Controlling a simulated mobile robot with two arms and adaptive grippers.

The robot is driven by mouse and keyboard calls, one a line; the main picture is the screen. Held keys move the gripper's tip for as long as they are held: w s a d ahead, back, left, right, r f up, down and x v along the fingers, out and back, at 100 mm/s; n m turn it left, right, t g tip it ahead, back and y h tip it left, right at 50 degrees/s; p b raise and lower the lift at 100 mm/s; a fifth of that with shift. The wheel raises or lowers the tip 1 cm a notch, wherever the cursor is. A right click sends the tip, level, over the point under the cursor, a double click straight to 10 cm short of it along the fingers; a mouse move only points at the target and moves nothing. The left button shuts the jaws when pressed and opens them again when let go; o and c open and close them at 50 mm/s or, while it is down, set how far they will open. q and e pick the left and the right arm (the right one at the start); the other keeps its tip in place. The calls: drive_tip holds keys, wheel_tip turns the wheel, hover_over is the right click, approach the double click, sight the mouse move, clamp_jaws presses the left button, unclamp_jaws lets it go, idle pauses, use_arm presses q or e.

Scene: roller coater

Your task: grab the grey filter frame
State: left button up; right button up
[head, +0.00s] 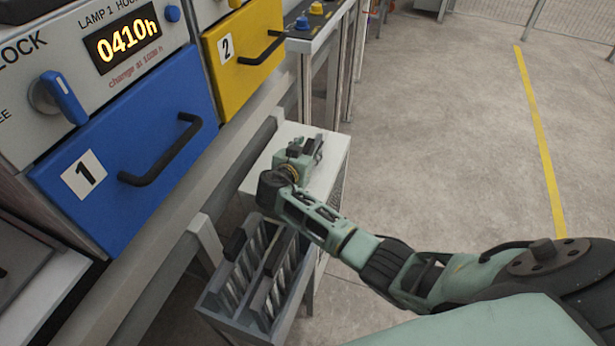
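A grey open-topped rack (210,312) stands low in front of the machine. Upright grey slatted frames (262,304) sit in it, with black grips at their top edges; I cannot tell which one is the grey filter frame. My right gripper (311,150) is above a pale box top (334,150), just beyond the rack and apart from the slatted frames. Its fingers are small and partly hidden by its own body, so I cannot tell whether it is open or shut. My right forearm covers part of the rack's far end. My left gripper is out of view.
A blue drawer 1 (190,95) and a yellow drawer 2 (245,84), with protruding black handles, face the rack from the left. A lamp-hours display (128,45) and a blue knob (62,97) are above. Open concrete floor (440,130) lies right, with a yellow line (541,140).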

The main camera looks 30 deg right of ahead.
clamp_jaws()
drive_tip(key=shift+r, duration=0.15)
idle(0.6)
